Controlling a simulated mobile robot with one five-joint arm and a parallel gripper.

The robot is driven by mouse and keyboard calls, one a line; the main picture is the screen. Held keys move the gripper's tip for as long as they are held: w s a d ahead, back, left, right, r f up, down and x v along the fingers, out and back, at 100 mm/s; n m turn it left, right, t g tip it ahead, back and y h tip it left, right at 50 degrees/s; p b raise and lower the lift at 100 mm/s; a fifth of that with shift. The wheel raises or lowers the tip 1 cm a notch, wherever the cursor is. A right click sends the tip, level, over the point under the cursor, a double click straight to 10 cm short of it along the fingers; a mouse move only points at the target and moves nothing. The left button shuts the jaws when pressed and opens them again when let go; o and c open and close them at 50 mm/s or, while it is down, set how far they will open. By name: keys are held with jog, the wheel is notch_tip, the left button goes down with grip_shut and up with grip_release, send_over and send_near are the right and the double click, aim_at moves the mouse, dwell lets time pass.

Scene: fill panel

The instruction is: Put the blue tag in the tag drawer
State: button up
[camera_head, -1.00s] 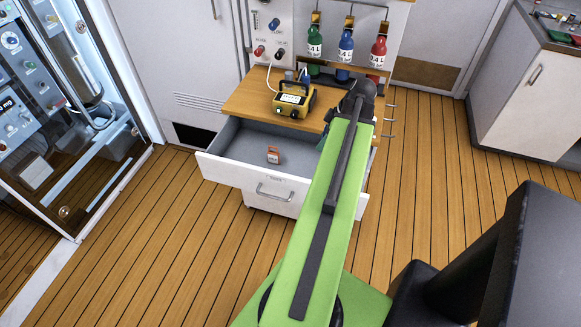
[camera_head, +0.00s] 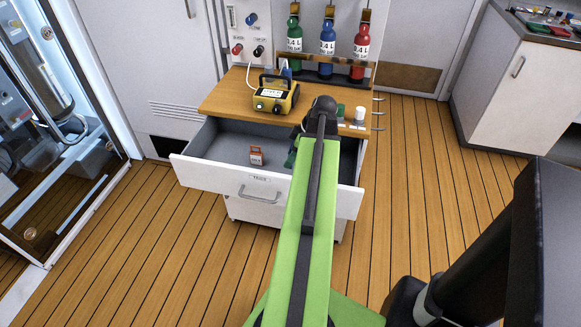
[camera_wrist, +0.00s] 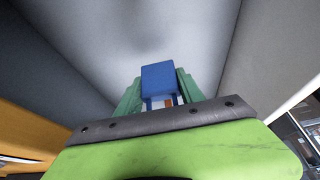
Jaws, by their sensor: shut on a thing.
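The blue tag (camera_wrist: 158,78) is held between the green fingers of my gripper (camera_wrist: 160,92) in the wrist view. In the head view my gripper (camera_head: 292,157) reaches into the right part of the open drawer (camera_head: 225,152), and the tag is hidden there by my arm. The drawer is pulled out below the wooden top, with a small label on its white front. In the wrist view the drawer's grey inside (camera_wrist: 195,40) surrounds the tag; I cannot tell whether the tag touches the bottom. An orange tag (camera_head: 256,156) stands in the drawer, left of my gripper.
The wooden top (camera_head: 225,102) carries a yellow device (camera_head: 272,100) and small green and white items at its right. Green, blue and red bottles (camera_head: 327,45) stand behind. Wooden floor (camera_head: 420,200) is clear to the right.

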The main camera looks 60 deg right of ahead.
notch_tip(320, 180, down, 4)
jog(key=shift+r+b, duration=0.25)
jog(key=shift+b, duration=0.95)
jog(key=shift+r, duration=0.25)
jog(key=shift+f, duration=0.2)
jog(key=o, duration=1.3)
jog(key=shift+r, duration=0.1)
jog(key=shift+s+r+p, duration=0.1)
jog(key=shift+r+p, duration=0.4)
jog(key=shift+p, duration=0.1)
jog(key=p+v, duration=1)
jog(key=v, duration=0.1)
jog(key=shift+s+r, duration=0.15)
jog(key=shift+d, duration=0.1)
